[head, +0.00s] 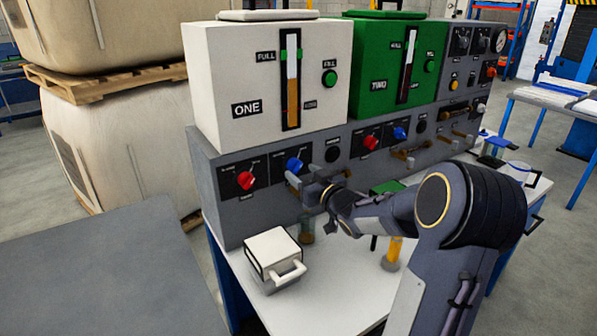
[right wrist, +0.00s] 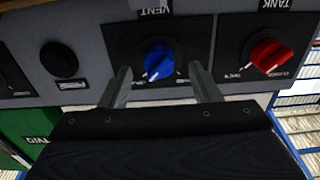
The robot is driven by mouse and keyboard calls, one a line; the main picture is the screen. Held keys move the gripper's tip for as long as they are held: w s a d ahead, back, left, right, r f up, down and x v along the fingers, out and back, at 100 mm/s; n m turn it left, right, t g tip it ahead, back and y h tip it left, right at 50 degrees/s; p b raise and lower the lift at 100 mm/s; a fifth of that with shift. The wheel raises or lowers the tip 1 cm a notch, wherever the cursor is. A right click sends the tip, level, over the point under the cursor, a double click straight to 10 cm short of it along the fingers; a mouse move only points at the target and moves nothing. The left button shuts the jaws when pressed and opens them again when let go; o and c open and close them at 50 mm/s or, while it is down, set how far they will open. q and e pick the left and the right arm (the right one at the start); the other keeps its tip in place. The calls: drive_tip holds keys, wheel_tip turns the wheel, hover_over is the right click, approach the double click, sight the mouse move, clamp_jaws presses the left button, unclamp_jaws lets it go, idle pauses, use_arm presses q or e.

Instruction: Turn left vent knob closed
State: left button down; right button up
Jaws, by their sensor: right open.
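The left vent knob (head: 294,165) is blue and sits on the grey panel below the white tank marked ONE, right of a red knob (head: 246,181). In the right wrist view, which is upside down, the vent knob (right wrist: 160,62) lies under its VENT label. Its white mark points to the lower left there. My right gripper (head: 300,184) is open in front of the panel, just below the knob in the head view. In the right wrist view the fingers of my right gripper (right wrist: 160,70) stand apart on either side of the knob; contact cannot be told. My left gripper is not in view.
The red TANK knob (right wrist: 270,57) is beside the vent knob. A black round button (head: 333,154) is on its other side. Below are a white lidded box (head: 271,250) and glass cylinders on the white table (head: 330,295). The green tank TWO (head: 372,65) stands to the right.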

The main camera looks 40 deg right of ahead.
sight(295, 166)
drive_tip(key=shift+w+d, duration=0.2)
drive_tip(key=shift+w, duration=1.25)
drive_tip(key=c, duration=1)
drive_tip(key=shift+f+n+b, duration=0.2)
drive_tip(key=shift+n+b, duration=0.5)
drive_tip(key=shift+b, duration=0.2)
drive_tip(key=n+b, duration=0.2)
drive_tip(key=shift+b, duration=0.3)
drive_tip(key=n+b, duration=0.3)
drive_tip(key=n, duration=0.1)
drive_tip(key=shift+n+b, duration=0.35)
drive_tip(key=shift+n, duration=0.05)
drive_tip(key=n+b, duration=0.3)
drive_tip(key=n, duration=0.2)
drive_tip(key=shift+d+r, duration=0.1)
drive_tip(key=shift+r+n+b, duration=0.1)
drive_tip(key=shift+n+b, duration=1.05)
drive_tip(key=shift+n, duration=1.15)
